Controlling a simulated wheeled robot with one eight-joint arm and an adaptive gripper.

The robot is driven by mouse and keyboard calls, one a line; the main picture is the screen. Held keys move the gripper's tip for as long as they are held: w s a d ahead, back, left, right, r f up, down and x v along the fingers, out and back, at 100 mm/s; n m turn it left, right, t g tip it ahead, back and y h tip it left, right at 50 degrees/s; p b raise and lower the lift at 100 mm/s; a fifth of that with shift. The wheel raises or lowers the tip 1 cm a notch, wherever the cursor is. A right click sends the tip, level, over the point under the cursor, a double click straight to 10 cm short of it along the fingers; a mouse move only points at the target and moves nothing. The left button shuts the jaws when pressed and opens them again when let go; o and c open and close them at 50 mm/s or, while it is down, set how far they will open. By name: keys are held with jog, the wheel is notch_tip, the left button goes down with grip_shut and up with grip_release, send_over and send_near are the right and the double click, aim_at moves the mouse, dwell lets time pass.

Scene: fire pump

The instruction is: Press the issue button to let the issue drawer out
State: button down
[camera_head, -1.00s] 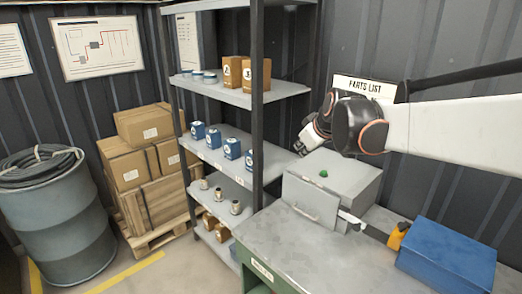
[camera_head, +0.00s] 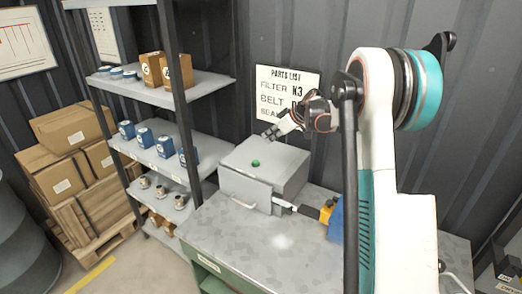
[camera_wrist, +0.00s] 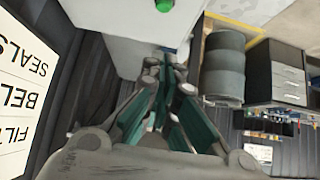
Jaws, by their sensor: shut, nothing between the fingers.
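The green issue button (camera_head: 255,163) sits on top of a grey metal box (camera_head: 285,168) on the workbench. The issue drawer front (camera_head: 245,194) with its handle is on the box's front face and looks closed. My gripper (camera_head: 268,138) is above and behind the box's top, a short way from the button, and is not touching it. In the wrist view my gripper (camera_wrist: 163,85) has its fingers together with nothing held. The green button also shows there at the top edge (camera_wrist: 164,5), on the pale box top (camera_wrist: 120,18).
A parts list sign (camera_head: 283,92) hangs on the wall behind the box. An orange-and-black tool (camera_head: 318,213) lies at the box's right. A shelf rack (camera_head: 195,85) with blue and brown cartons stands at left. Bare bench top (camera_head: 240,240) lies in front.

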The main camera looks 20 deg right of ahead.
jog(key=shift+w+d+f, duration=0.1)
jog(key=shift+d+f, duration=0.2)
jog(key=shift+d, duration=0.3)
send_over(257, 162)
jog(key=f, duration=0.6)
jog(key=shift+d+f, duration=0.2)
jog(key=shift+f, duration=0.2)
notch_tip(257, 162, down, 2)
jog(key=shift+w+a+f, duration=0.1)
jog(key=shift+w+f, duration=0.05)
jog(key=shift+f, duration=1)
jog(key=shift+f, duration=0.1)
